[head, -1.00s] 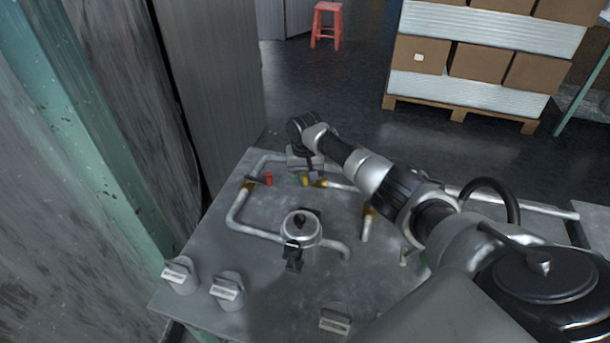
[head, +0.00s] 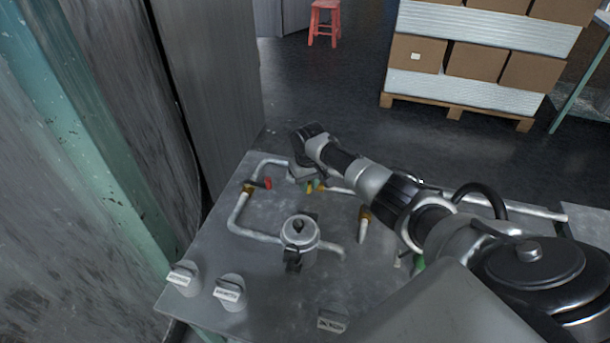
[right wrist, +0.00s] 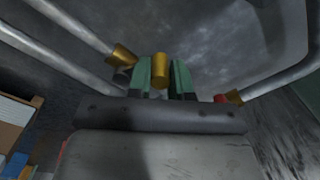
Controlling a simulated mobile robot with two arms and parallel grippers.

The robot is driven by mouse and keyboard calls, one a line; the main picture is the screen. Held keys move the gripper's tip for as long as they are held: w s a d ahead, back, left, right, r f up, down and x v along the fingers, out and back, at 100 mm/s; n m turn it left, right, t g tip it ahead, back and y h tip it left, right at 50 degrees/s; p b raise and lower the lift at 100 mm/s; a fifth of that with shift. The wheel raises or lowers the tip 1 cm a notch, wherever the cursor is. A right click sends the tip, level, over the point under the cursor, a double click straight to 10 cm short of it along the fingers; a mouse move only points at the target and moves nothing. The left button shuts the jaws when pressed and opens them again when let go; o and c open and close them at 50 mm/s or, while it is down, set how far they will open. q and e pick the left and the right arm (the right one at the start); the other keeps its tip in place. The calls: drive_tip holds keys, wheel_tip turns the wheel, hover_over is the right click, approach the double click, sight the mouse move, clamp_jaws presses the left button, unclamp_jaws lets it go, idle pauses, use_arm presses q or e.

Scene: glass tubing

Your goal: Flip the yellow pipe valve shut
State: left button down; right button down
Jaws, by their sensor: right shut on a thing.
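The yellow valve handle (head: 309,188) is on the pipe along the far edge of the grey panel (head: 200,262). In the right wrist view the handle (right wrist: 160,70) stands between the two green fingertips. My right gripper (right wrist: 160,80) is shut on it. In the head view my right gripper (head: 311,184) reaches in from the right, and its body partly covers the valve. A brass fitting (right wrist: 123,55) shows beside the fingers in the right wrist view. My left gripper is not in view.
A red valve handle (head: 267,183) is close by on the left, also seen in the wrist view (right wrist: 224,99). A round metal canister (head: 299,231) stands nearer on the panel. Several grey knobs (head: 229,290) line the front. A grey wall closes the left side.

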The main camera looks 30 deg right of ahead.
drive_tip(key=shift+s+d+n+p, duration=0.25)
drive_tip(key=shift+s+n+p, duration=0.15)
drive_tip(key=shift+n, duration=0.4)
drive_tip(key=shift+s+d+n+p, duration=0.25)
drive_tip(key=shift+n+p, duration=0.2)
drive_tip(key=shift+n, duration=0.35)
drive_tip(key=c, duration=1)
unclamp_jaws()
drive_tip(key=shift+c, duration=0.2)
drive_tip(key=shift+r, duration=0.1)
wheel_tip(320, 180, up, 11)
drive_tip(key=p, duration=0.1)
drive_tip(key=shift+f, duration=0.2)
